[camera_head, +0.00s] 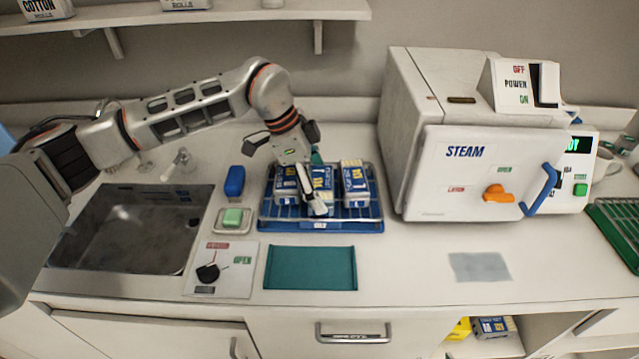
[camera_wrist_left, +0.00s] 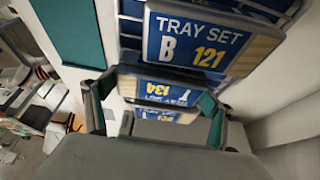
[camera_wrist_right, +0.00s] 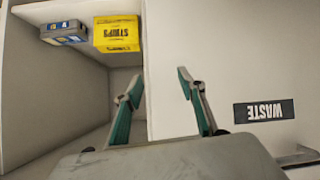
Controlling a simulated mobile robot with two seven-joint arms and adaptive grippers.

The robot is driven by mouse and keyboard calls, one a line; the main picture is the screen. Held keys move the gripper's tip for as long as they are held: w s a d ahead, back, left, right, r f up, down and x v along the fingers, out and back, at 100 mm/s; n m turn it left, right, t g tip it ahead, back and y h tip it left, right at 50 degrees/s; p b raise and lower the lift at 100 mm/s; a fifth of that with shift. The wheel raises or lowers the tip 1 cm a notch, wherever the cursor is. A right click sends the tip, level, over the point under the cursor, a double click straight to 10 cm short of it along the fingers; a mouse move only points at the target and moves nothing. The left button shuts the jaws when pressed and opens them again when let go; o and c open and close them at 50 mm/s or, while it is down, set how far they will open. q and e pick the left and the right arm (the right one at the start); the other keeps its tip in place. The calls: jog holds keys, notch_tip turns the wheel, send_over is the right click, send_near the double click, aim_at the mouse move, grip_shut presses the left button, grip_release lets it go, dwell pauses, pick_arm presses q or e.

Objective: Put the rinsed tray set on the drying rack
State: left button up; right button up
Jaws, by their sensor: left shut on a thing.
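A blue wire rack (camera_head: 320,226) on a blue base stands on the counter right of the sink. Three labelled tray sets stand in it side by side: a left one (camera_head: 285,184), a middle one (camera_head: 325,178) and a right one (camera_head: 355,184). My left gripper (camera_head: 316,182) reaches down over the rack and is shut on the middle tray set. My right gripper (camera_wrist_right: 160,88) is open and empty, outside the head view.
A sink (camera_head: 125,235) lies left, with a blue block (camera_head: 234,181) and green soap (camera_head: 232,217) nearby. A teal mat (camera_head: 310,268) lies in front of the rack. A white steam sterilizer (camera_head: 465,175) stands right. A green rack (camera_head: 616,232) is at far right.

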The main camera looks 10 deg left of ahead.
pick_arm(q)
jog(key=o, duration=1.4)
jog(key=shift+o, duration=0.2)
jog(key=v, duration=1.2)
jog(key=shift+b, duration=0.45)
jog(key=shift+s, duration=0.15)
